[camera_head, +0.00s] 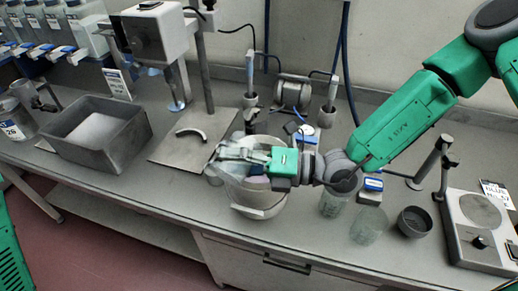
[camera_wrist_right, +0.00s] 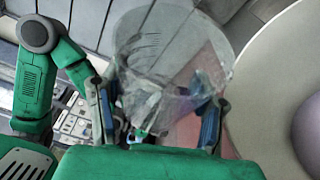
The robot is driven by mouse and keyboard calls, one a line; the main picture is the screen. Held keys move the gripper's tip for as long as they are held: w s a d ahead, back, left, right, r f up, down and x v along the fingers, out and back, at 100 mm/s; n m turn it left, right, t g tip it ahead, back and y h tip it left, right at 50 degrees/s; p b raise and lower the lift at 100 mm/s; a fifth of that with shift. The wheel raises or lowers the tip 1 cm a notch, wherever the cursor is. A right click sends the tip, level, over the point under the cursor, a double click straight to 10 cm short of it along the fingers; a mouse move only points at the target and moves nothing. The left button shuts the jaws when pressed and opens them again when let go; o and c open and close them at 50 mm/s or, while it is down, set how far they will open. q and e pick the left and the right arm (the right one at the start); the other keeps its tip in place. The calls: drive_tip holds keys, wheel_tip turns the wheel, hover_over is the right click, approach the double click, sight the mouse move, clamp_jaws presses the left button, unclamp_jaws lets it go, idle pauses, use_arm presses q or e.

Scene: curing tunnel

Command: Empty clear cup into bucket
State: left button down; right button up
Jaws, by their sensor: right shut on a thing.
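My right gripper (camera_head: 245,157) is shut on the clear cup (camera_head: 222,155) and holds it above the left part of the pale bucket (camera_head: 262,211). The cup looks tipped well over on its side in the head view. In the right wrist view the transparent cup (camera_wrist_right: 178,45) sits between the blue fingertips of the right gripper (camera_wrist_right: 160,115). The bucket's rim (camera_wrist_right: 250,95) is at the right there, with something purple inside. I cannot tell whether the cup holds anything. My left gripper is not in view.
A grey bin (camera_head: 135,122) stands at the left, beside a stand with a flat base plate (camera_head: 182,150). Clear jars (camera_head: 368,226), a dark bowl (camera_head: 414,222) and a hot plate (camera_head: 483,218) are to the right. The bucket stands near the bench's front edge.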

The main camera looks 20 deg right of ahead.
sight(233, 184)
drive_tip(key=shift+s+a+f+n+h+p, duration=0.25)
drive_tip(key=shift+n+h+p, duration=0.15)
drive_tip(key=shift+n+p, duration=0.3)
drive_tip(key=shift+w+d+r+n+h+p, duration=0.1)
drive_tip(key=shift+r+n+h+p, duration=0.2)
drive_tip(key=shift+n+p, duration=0.6)
drive_tip(key=shift+p, duration=0.3)
drive_tip(key=shift+n+h, duration=0.3)
drive_tip(key=shift+n, duration=0.2)
drive_tip(key=shift+d+n, duration=0.1)
drive_tip(key=shift+n, duration=0.2)
drive_tip(key=shift+a+f+n+h, duration=0.2)
drive_tip(key=shift+f+n+h, duration=0.3)
drive_tip(key=shift+f+n, duration=0.1)
drive_tip(key=s+a+f+n+h, duration=0.2)
drive_tip(key=n, duration=0.1)
drive_tip(key=shift+t, duration=0.3)
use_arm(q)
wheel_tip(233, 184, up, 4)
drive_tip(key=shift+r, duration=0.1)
use_arm(e)
drive_tip(key=shift+s+a+f+n+t+h, duration=0.3)
drive_tip(key=shift+a+f+n+t+h, duration=0.25)
drive_tip(key=shift+n, duration=0.35)
